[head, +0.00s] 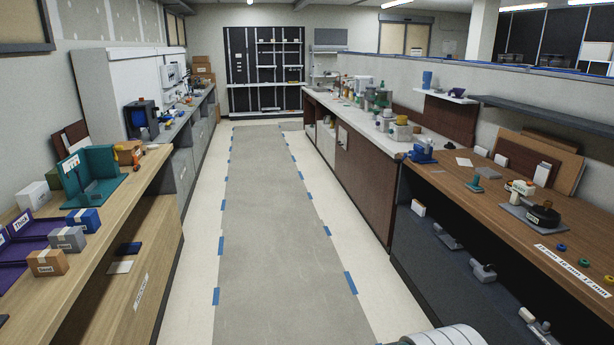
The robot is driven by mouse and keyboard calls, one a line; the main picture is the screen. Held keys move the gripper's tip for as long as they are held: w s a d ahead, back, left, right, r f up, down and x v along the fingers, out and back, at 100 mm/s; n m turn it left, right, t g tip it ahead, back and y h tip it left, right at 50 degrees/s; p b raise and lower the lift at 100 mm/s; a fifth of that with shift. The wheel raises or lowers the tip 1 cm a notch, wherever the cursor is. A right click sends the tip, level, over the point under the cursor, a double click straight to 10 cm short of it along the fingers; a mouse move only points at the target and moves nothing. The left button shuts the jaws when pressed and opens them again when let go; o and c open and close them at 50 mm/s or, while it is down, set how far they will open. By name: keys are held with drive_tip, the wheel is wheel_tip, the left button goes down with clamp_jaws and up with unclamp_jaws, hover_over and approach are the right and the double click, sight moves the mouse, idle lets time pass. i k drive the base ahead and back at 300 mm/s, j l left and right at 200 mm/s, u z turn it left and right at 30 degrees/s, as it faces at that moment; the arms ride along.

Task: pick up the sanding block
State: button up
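I cannot make out for certain which thing is the sanding block. A small teal piece with a raised part (475,186) lies on the right wooden bench (455,190), near its front edge, and is too small to identify. On the left wooden bench (145,180) stand a blue block (83,220), a grey block (67,238) and a brown block (47,263) with pale bands or labels, beside purple trays (35,237). My gripper is not in view.
A grey floor strip (270,220) with blue tape marks runs clear between the benches. A teal angled stand (97,170) is on the left bench. A black round device (543,214) and coloured rings (561,247) are on the right bench, with tools on a shelf below.

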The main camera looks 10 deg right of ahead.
sight(473, 186)
drive_tip(key=i+z, duration=0.2)
drive_tip(key=i, duration=0.5)
drive_tip(key=i+j+z, duration=0.2)
drive_tip(key=i, duration=0.55)
drive_tip(key=i+z, duration=0.4)
drive_tip(key=i, duration=0.3)
drive_tip(key=i+j+z, duration=0.2)
drive_tip(key=i+z, duration=0.25)
drive_tip(key=i, duration=0.2)
drive_tip(key=i+z, duration=0.5)
drive_tip(key=i+j+z, duration=0.3)
drive_tip(key=i+z, duration=0.15)
drive_tip(key=i, duration=0.25)
